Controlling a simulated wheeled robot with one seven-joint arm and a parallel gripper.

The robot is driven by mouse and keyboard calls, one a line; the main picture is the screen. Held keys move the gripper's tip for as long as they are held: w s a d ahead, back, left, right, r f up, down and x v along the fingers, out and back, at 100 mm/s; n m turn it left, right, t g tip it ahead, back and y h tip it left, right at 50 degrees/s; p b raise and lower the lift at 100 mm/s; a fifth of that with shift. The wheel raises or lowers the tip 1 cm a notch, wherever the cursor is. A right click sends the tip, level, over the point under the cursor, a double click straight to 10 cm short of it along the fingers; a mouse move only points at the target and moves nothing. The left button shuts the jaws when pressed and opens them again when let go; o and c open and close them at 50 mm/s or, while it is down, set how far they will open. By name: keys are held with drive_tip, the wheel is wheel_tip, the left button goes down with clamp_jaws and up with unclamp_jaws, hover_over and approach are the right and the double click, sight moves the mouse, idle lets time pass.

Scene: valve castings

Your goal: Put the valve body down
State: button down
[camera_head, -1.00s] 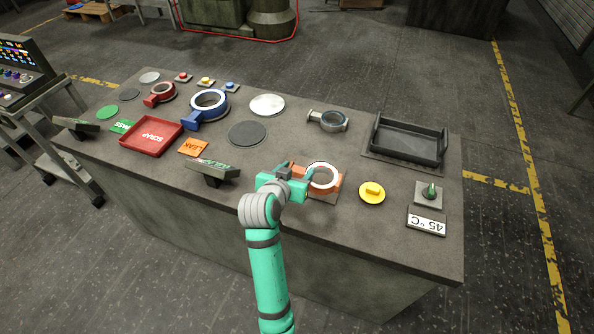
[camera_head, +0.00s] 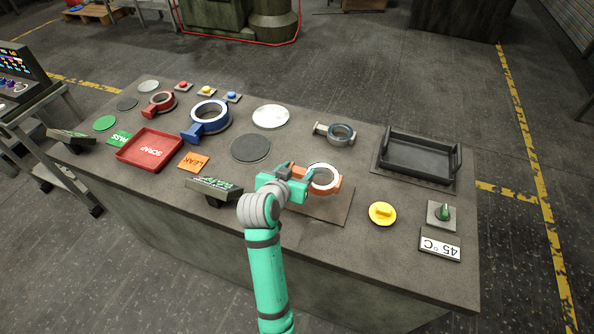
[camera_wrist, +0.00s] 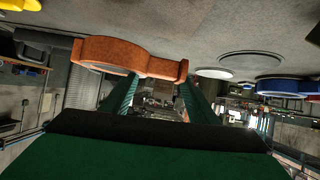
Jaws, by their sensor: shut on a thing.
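The orange valve body (camera_head: 324,181), a ring with a short neck, is in my gripper (camera_head: 299,173). The jaws are shut on it from the left in the head view. It appears held a little above the bench, over the upper left part of a brown square mat (camera_head: 325,209); the exact gap is hard to tell. In the wrist view, which looks upside down, the orange valve body (camera_wrist: 135,58) lies across the ends of my two green fingers, with the grey bench top above it.
A yellow knob (camera_head: 382,213), a green switch (camera_head: 442,212) and a 45 °C display (camera_head: 440,246) stand right of the mat. A black tray (camera_head: 417,172) and a grey valve body (camera_head: 341,134) are behind. A dark disc (camera_head: 250,148) and a tilted display (camera_head: 214,189) are to the left.

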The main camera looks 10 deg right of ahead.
drive_tip(key=shift+f, duration=3.05)
drive_tip(key=shift+f, duration=0.25)
drive_tip(key=c, duration=0.6)
unclamp_jaws()
drive_tip(key=shift+c, duration=0.2)
drive_tip(key=shift+s+f, duration=0.1)
drive_tip(key=shift+f, duration=0.2)
drive_tip(key=v, duration=1.1)
drive_tip(key=shift+r, duration=0.1)
drive_tip(key=shift+d, duration=0.1)
